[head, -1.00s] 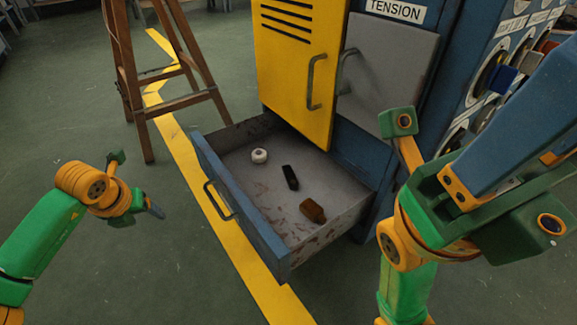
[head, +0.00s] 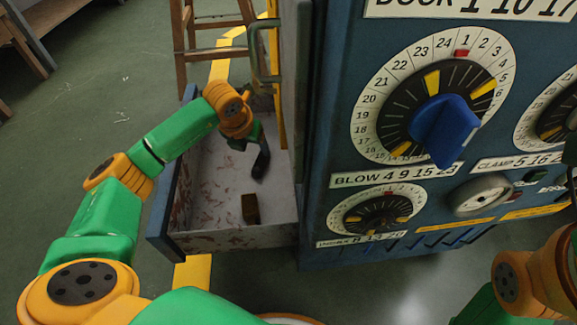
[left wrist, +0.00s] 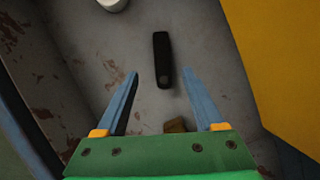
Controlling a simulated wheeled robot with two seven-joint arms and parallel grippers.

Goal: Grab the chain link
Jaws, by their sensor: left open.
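A black, elongated piece with a rounded end, which I take for the chain link (left wrist: 161,62), lies on the floor of the open drawer in the left wrist view. My left gripper (left wrist: 163,92) is open above the drawer floor. Its two blue fingers point towards the black piece, whose near end lies between the fingertips in the picture; nothing is held. In the head view my left gripper (head: 258,150) reaches down into the drawer, and a dark shape at its tip cannot be clearly told apart from the black piece. My right gripper does not show.
The drawer (head: 225,238) also holds a brown block (head: 250,208) near its front side in the head view. A white round thing (left wrist: 112,4) is at the top of the left wrist view. A blue cabinet with dials (head: 335,200) stands right of the drawer. A yellow door (left wrist: 275,60) is close by on the right.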

